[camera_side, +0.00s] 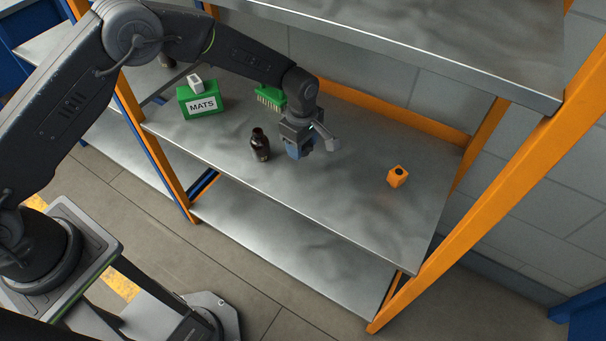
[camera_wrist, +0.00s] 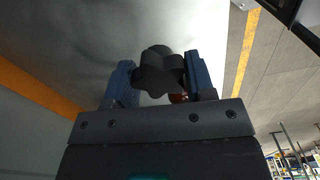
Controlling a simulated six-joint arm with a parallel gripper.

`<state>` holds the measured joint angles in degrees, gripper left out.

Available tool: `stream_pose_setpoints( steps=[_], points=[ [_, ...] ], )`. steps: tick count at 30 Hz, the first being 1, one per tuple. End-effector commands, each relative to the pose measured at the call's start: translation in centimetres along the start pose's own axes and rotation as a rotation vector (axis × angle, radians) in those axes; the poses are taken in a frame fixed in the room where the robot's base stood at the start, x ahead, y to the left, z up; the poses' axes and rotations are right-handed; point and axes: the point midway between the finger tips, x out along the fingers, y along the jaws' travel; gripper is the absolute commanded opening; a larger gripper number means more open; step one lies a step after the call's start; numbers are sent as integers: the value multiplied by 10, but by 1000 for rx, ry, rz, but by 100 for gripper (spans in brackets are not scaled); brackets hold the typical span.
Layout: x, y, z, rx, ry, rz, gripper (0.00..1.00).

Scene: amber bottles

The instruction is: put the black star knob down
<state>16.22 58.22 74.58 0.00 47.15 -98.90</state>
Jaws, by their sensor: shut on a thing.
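The black star knob (camera_wrist: 158,71) is between the two blue fingers of my gripper (camera_wrist: 160,80) in the wrist view, and the fingers are shut on it. In the side view my gripper (camera_side: 298,150) is over the middle of the metal shelf, and the knob is hidden there. A dark amber bottle (camera_side: 260,146) stands upright on the shelf just left of my gripper. A small reddish-brown part (camera_wrist: 178,98) shows behind the knob in the wrist view; I cannot tell for sure what it is.
A green box labelled MATS (camera_side: 200,101) with a white block (camera_side: 195,82) on top stands at the left. A green brush (camera_side: 270,97) lies behind my gripper. An orange cube (camera_side: 397,176) with a dark round mark sits at the right. The shelf (camera_side: 345,210) is clear between gripper and cube.

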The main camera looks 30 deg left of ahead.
Motion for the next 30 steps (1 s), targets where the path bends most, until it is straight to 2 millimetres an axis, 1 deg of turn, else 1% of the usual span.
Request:
stream_pose_setpoints(
  steps=[6, 11, 19, 22, 30],
  points=[
    [34, -1, -1, 0, 1, -3, 27],
    [50, 0, -1, 0, 1, -1, 27],
    [88, 0, -1, 0, 2, -1, 27],
    [94, 0, -1, 0, 2, 0, 27],
    [95, 0, -1, 0, 2, 1, 27]
  ],
)
